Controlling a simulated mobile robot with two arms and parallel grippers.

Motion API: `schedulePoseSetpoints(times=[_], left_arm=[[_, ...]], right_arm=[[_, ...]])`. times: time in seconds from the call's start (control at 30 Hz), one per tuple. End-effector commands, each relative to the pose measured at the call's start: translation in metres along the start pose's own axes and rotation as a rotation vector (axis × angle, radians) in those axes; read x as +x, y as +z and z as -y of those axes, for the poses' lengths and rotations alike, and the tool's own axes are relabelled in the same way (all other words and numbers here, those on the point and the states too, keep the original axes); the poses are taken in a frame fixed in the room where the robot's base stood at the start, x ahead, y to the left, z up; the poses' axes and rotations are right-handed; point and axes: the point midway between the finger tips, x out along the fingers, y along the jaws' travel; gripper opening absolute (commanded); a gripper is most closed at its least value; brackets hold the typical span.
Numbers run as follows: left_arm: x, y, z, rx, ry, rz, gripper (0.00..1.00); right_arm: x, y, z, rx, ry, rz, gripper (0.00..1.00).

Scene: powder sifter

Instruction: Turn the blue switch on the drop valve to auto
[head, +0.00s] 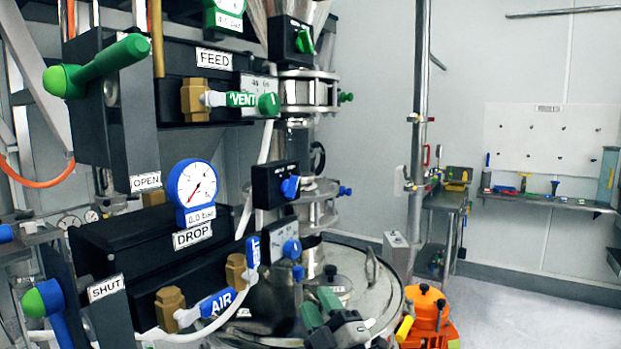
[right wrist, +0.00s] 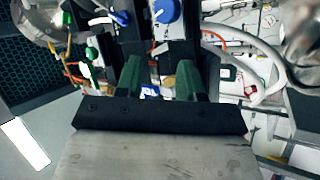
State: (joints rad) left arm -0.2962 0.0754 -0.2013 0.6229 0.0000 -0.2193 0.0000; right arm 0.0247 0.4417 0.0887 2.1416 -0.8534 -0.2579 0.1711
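A blue switch (head: 291,248) sits on a grey panel with small labels I cannot read, right of the DROP label (head: 193,236). A blue knob on a pale plate (right wrist: 166,10) shows at the top of the right wrist view. A second blue knob (head: 290,187) is on a black box just above the grey panel. My right gripper (head: 321,305) is below and right of the grey panel, apart from the switch. Its green fingers (right wrist: 157,78) are spread, with nothing held between them. My left gripper is not in view.
The blue AIR handle (head: 217,303) and an upright blue handle (head: 252,252) are left of the panel. A round metal vessel lid (head: 376,290) lies behind my right gripper. An orange object (head: 427,310) is at right. The floor beyond is open.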

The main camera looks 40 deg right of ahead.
Motion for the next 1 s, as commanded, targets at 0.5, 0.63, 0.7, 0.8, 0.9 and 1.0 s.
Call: schedulePoseSetpoints(times=[0.5,0.63,0.7,0.8,0.9,1.0], left_arm=[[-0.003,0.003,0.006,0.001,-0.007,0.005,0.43],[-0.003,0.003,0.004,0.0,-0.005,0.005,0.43],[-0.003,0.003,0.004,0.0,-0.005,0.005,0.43],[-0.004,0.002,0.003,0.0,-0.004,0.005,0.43],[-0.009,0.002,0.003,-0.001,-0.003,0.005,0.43],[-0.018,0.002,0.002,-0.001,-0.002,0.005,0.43]], right_arm=[[0.098,-0.049,-0.143,-1.172,-0.149,-0.709,0.38],[0.105,-0.024,-0.165,-1.309,-0.29,-0.673,0.38],[0.106,-0.016,-0.173,-1.347,-0.339,-0.654,0.38],[0.108,-0.01,-0.177,-1.368,-0.376,-0.64,0.38],[0.115,-0.011,-0.174,-1.368,-0.383,-0.639,0.38],[0.128,-0.016,-0.166,-1.365,-0.381,-0.641,0.38]])
